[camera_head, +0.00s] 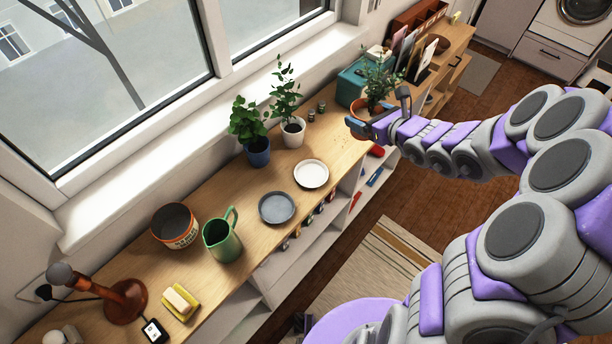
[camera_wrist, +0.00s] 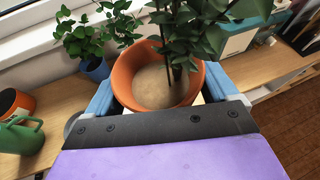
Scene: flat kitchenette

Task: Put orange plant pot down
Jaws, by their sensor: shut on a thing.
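The orange plant pot (camera_head: 367,107) holds a leafy green plant and is at the far end of the long wooden counter in the head view. My gripper (camera_head: 367,127) is shut on this pot. In the wrist view the orange plant pot (camera_wrist: 122,80) fills the space between the two blue fingers of my gripper (camera_wrist: 165,92), upright, with pale soil and a dark stem. The pot's base is hidden, so I cannot tell whether it touches the counter.
The wooden counter (camera_head: 240,190) has free room right of the white potted plant (camera_head: 292,132) and blue potted plant (camera_head: 257,152). A white plate (camera_head: 311,174), grey plate (camera_head: 277,208) and green pitcher (camera_head: 222,240) stand nearer. A teal box (camera_head: 350,84) stands behind the pot.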

